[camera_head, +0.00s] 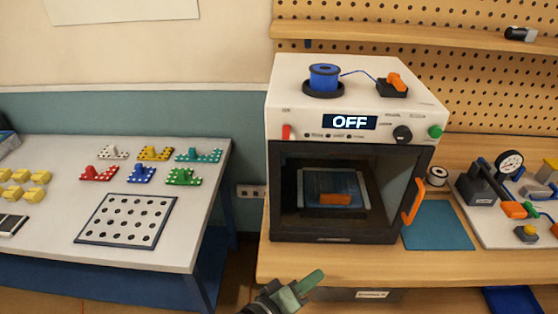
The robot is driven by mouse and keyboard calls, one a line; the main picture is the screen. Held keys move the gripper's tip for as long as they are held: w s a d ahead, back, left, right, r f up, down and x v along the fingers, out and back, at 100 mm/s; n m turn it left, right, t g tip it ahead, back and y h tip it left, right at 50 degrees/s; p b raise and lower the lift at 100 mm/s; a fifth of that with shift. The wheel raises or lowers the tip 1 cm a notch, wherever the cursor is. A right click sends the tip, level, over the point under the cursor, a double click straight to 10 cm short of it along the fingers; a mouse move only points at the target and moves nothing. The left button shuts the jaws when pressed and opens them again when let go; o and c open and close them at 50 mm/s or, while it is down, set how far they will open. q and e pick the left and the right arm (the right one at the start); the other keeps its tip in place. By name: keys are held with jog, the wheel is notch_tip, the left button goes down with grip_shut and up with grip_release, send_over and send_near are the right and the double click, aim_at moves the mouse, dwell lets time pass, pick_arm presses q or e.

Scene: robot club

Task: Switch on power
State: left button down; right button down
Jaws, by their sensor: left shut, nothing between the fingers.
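A white and black printer-like machine (283,104) stands on the wooden bench, and its display (350,122) reads OFF. A small red switch (286,131) sits at the left of its front panel. A black knob (403,133) and a green button (435,131) sit at the right of the panel. My left gripper (311,281) is shut and empty at the bottom of the view, in front of the bench edge and below the machine, apart from the switch. My right gripper is out of view.
An orange door handle (413,202) sticks out at the machine's front right. A blue spool (323,77) stands on top. A white table (60,153) with colored parts stands left, across a gap.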

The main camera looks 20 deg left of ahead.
pick_arm(q)
jog(key=w+r+n+t, duration=0.3)
jog(key=r+n+t, duration=0.4)
jog(key=r+n, duration=0.4)
jog(key=n+t+y, duration=0.5)
jog(key=n+y, duration=0.9)
jog(key=n, duration=0.6)
send_near(286, 132)
notch_tip(286, 132, down, 4)
jog(key=s, duration=0.2)
jog(key=shift+d+r, duration=0.1)
jog(key=shift+d, duration=0.05)
jog(key=shift+w, duration=0.15)
jog(key=p+x, duration=0.5)
jog(key=x, duration=0.5)
